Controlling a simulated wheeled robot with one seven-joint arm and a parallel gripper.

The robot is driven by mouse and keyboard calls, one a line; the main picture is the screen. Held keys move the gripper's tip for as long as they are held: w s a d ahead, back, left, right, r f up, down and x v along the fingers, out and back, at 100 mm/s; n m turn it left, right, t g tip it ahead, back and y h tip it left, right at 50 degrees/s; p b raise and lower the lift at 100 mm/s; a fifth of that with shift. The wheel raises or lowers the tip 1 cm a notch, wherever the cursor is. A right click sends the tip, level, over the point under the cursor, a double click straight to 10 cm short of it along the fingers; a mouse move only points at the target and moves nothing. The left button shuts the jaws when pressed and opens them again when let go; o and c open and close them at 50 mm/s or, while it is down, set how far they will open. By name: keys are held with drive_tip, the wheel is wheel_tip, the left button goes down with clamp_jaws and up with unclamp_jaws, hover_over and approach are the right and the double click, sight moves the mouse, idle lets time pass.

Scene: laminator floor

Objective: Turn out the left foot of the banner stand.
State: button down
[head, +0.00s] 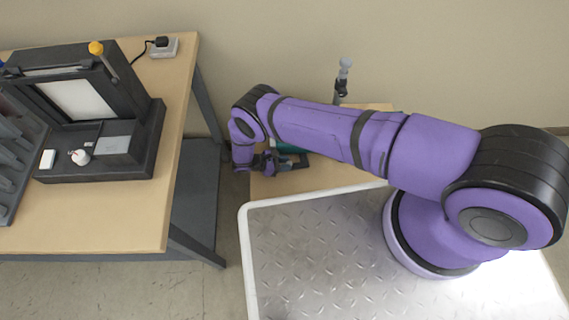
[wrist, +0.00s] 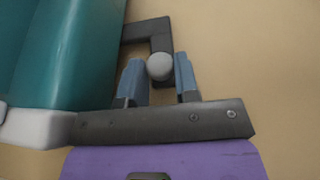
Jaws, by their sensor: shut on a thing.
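The banner stand's teal housing (wrist: 70,50) lies at the left in the wrist view, with a pale end piece (wrist: 35,128). A dark L-shaped foot (wrist: 150,32) juts out from beside it and bends toward my gripper. A round grey knob (wrist: 159,66) on the foot's end sits between my gripper's two blue fingers (wrist: 160,80), which are shut on it. In the head view, my gripper (head: 268,162) is low over the small wooden table, beside the teal housing (head: 286,147). My arm hides much of the stand there.
A wooden workbench (head: 110,220) stands at the left with a dark press (head: 100,110) and its yellow-knobbed lever. A grey upright post (head: 343,80) rises behind the small table (head: 320,178). Floor shows between bench and table.

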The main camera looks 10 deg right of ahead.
idle(0.4)
drive_tip(key=c, duration=0.9)
unclamp_jaws()
drive_tip(key=v, duration=1)
drive_tip(key=shift+a+r, duration=0.1)
drive_tip(key=shift+a, duration=0.25)
